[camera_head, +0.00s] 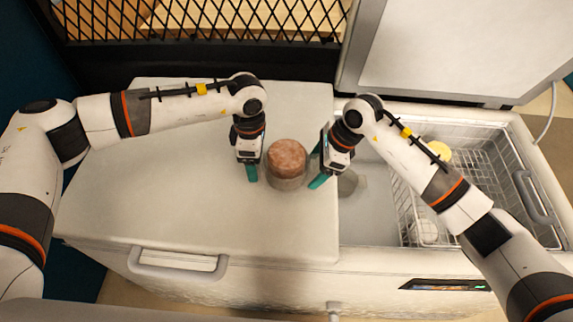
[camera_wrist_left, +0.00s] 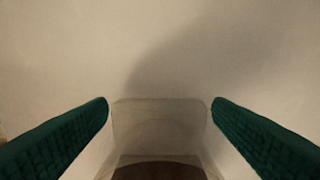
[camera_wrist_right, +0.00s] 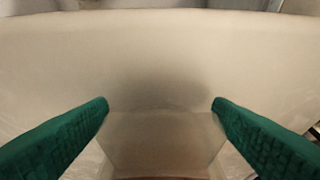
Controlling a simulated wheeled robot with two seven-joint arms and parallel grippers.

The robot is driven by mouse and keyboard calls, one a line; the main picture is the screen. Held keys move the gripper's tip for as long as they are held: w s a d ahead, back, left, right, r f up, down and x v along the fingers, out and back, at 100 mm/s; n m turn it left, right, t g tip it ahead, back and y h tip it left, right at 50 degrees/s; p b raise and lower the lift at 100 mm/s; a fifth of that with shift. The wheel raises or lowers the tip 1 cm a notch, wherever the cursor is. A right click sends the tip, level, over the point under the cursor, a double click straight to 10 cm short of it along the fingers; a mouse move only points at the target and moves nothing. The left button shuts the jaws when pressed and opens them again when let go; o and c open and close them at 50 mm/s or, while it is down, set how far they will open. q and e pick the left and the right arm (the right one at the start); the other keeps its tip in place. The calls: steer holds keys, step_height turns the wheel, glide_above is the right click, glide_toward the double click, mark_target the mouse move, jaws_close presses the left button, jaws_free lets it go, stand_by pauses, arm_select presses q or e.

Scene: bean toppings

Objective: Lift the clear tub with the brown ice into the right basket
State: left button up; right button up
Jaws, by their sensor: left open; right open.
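The clear tub (camera_head: 287,182) with brown ice stands upright on the closed left part of the white chest freezer's lid. My left gripper (camera_head: 251,172) is open at the tub's left side. In the left wrist view the clear tub (camera_wrist_left: 160,128) shows between the spread green fingers, its brown contents at the bottom edge. My right gripper (camera_head: 319,168) is open at the tub's right side. The tub (camera_wrist_right: 162,140) also shows between its fingers in the right wrist view. Contact with the tub cannot be told. The wire basket (camera_head: 470,130) hangs in the freezer's open right part, partly hidden by my right arm.
A yellow round item (camera_head: 439,152) and a pale round item (camera_head: 425,232) lie in the basket. The freezer's open well (camera_head: 370,215) lies between lid and basket. A raised white panel (camera_head: 450,45) stands behind. The lid (camera_head: 150,200) is clear left of the tub.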

arm_select(q)
steer(key=shift+f, duration=0.2)
arm_select(e)
steer(key=shift+f, duration=0.2)
arm_select(q)
steer(key=c, duration=1.1)
arm_select(e)
steer(key=c, duration=1.1)
arm_select(q)
steer(key=shift+o, duration=0.2)
arm_select(e)
steer(key=shift+o, duration=0.2)
arm_select(q)
steer(key=shift+r, duration=0.2)
arm_select(e)
steer(key=shift+r, duration=0.2)
